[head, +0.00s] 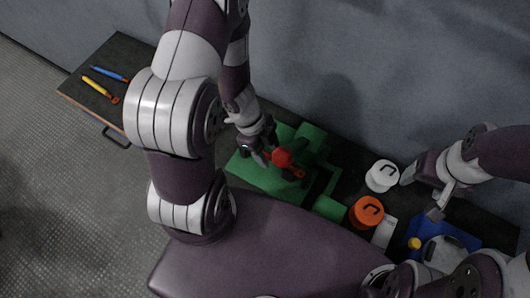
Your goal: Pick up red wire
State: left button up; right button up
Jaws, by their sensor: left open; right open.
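A red rounded piece (283,157) sits on the green block assembly (262,172) at the middle of the head view. It may be the red wire, but its shape is too small to tell. My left gripper (266,149) is open just left of the red piece, with its fingertips close to it. I cannot tell whether they touch. My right gripper (422,195) is open and empty at the right, beside the white container and above the blue tray.
A white container (382,177) and an orange container (366,213) stand right of the green assembly. A blue tray (463,236) holds a pale round thing. On the table (125,50) at the far left lie a blue tool (110,74) and a yellow tool (98,88).

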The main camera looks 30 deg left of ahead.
pick_arm(q)
jog(key=shift+w+f, duration=0.1)
jog(key=shift+f, duration=0.15)
dwell(0.3)
grip_shut()
